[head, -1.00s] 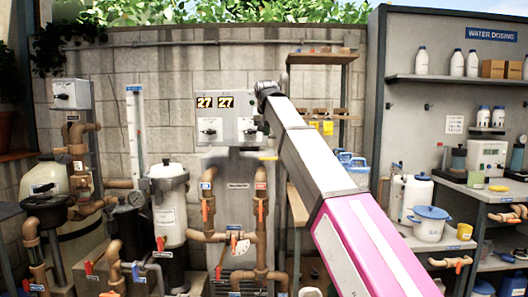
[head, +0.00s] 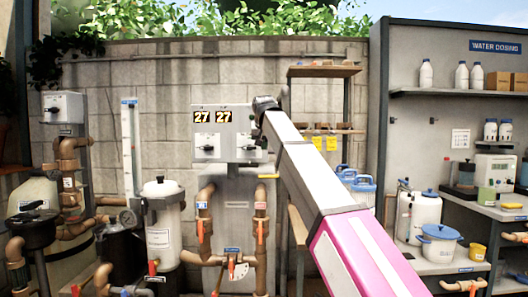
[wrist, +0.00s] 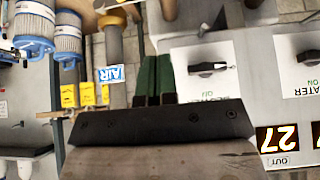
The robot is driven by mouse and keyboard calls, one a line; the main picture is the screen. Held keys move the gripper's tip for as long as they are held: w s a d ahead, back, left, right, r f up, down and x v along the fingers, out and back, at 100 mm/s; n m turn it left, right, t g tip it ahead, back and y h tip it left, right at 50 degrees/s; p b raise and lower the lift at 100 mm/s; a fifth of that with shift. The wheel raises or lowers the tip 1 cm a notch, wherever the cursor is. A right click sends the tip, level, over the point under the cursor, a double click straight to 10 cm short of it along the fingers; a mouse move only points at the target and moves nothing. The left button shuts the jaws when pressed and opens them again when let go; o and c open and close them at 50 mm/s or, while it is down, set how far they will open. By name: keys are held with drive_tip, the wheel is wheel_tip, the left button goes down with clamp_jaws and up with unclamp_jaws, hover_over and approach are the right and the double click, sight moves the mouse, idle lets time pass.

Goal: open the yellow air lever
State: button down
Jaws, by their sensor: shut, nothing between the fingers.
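In the head view a short yellow lever (head: 268,176) sticks out level at the lower right of the grey control panel (head: 226,122), close to my arm. In the wrist view, which is turned over, a blue AIR label (wrist: 111,74) sits by a yellow-brown pipe; I cannot clearly pick out the lever there. My gripper (wrist: 154,60) shows its two green fingers together, shut and empty, between the AIR label and the panel's knobs. In the head view the fingers are hidden behind the arm's end, which is in front of the panel's right edge.
Brown pipes with orange handles (head: 261,232) run below the panel. A wooden shelf (head: 325,71) with yellow tags and blue-topped canisters (head: 360,185) stand to the right. A dosing bench (head: 500,212) is further right. White filter tanks (head: 163,225) stand at left.

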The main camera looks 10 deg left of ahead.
hover_over(264, 176)
drive_tip(key=f, duration=0.6)
drive_tip(key=shift+w+a+f, duration=0.1)
drive_tip(key=shift+w+f, duration=0.25)
drive_tip(key=shift+w, duration=0.05)
drive_tip(key=shift+s+f, duration=0.2)
drive_tip(key=shift+f, duration=0.4)
drive_tip(key=shift+s+f, duration=0.15)
drive_tip(key=shift+f, duration=1.25)
